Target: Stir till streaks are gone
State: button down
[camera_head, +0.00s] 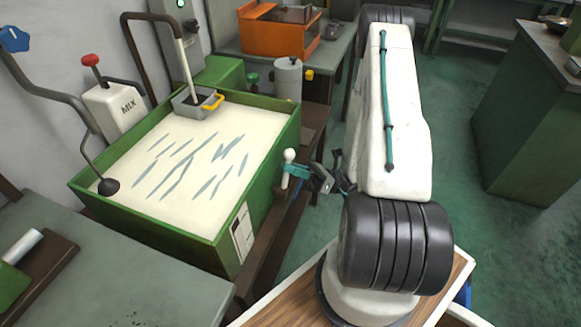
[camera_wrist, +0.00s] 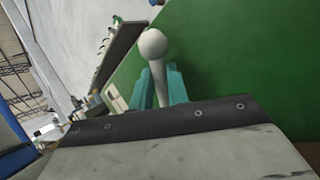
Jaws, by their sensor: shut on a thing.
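A green tank (camera_head: 255,205) holds a cream liquid (camera_head: 215,125) with several grey-blue streaks (camera_head: 180,170) across its middle. A white handle with a ball top (camera_head: 289,155) stands at the tank's right side. My gripper (camera_head: 298,171) has its teal fingers shut on this handle, just outside the tank wall. In the wrist view, the white ball (camera_wrist: 153,44) rises above the fingers (camera_wrist: 158,88), with its stem between them. A dark round foot on a thin bent rod (camera_head: 109,186) sits at the liquid's left corner. The handle's lower end is hidden.
A white box marked MIX (camera_head: 115,110) with a red-knobbed lever (camera_head: 91,60) stands behind the tank's left side. A grey box with a yellow handle (camera_head: 195,103) is at the tank's back edge. A grey bench (camera_head: 110,265) lies in front.

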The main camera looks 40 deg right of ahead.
jog(key=shift+w, duration=0.1)
dwell(0.4)
jog(key=c, duration=1.6)
grip_release()
jog(key=shift+a, duration=0.1)
jog(key=shift+c, duration=0.2)
jog(key=v, duration=0.8)
jog(key=shift+w+r, duration=0.1)
